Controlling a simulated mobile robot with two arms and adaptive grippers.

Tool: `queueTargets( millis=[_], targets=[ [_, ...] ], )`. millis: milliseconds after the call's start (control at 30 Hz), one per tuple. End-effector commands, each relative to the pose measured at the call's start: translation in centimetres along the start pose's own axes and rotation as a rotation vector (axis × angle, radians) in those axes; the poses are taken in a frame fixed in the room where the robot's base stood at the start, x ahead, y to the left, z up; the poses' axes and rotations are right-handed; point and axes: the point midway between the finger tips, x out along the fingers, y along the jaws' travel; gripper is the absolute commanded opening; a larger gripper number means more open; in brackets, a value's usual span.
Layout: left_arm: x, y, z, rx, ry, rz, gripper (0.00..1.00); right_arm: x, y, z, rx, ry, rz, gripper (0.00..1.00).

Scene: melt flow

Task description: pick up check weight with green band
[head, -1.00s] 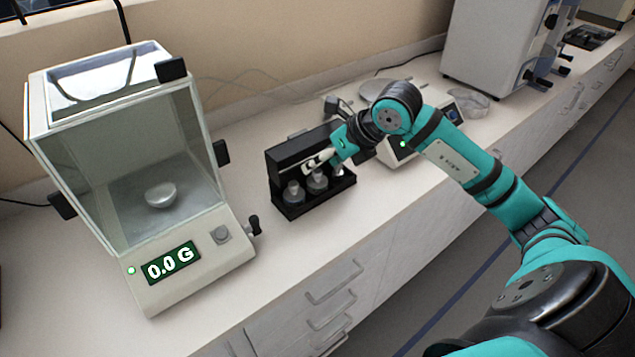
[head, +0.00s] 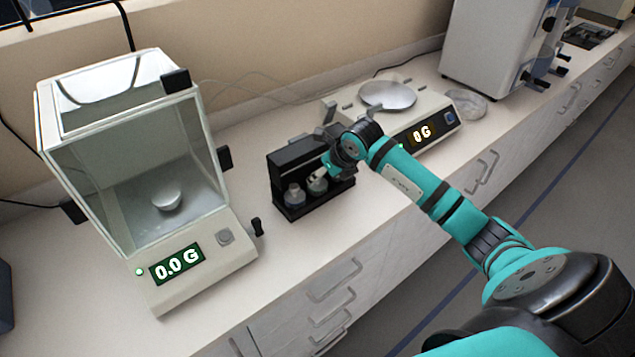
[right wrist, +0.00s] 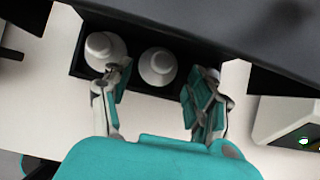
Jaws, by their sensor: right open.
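A black rack (head: 289,165) on the counter holds pale grey check weights. In the head view a left weight (head: 294,194) and a middle weight (head: 317,184) show; the rack's right end is behind my gripper. No green band can be made out on any of them. My right gripper (head: 326,168) is at the rack. In the right wrist view it is open (right wrist: 160,90), with the middle weight (right wrist: 158,66) ahead between its fingertips. The left weight (right wrist: 104,49) is beside the left finger. A third is mostly hidden behind the right finger. My left gripper is out of view.
A glass-walled balance (head: 205,275) reading 0.0 G stands left of the rack, with a small dish (head: 167,199) inside. A second balance (head: 440,125) reading 0 G stands close to the right. The counter in front of the rack is clear.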

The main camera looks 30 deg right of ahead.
Motion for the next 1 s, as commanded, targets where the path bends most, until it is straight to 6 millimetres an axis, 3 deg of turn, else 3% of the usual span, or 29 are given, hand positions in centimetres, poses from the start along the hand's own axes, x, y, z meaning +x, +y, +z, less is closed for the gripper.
queueTargets(
  millis=[167, 300, 567, 1000],
  targets=[
    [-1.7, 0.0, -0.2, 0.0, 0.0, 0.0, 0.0, 2.4, 0.1, 0.5, 0.005, 0.004, 0.005, 0.59],
    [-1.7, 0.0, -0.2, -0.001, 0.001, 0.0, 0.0, 4.2, 0.0, 0.5, 0.002, 0.001, 0.003, 0.59],
    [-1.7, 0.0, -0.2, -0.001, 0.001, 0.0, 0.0, 4.6, -0.1, 0.4, 0.0, 0.0, 0.002, 0.59],
    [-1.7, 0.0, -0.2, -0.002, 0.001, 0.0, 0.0, 4.6, 0.0, 0.3, 0.001, 0.0, 0.002, 0.04]
  ],
)
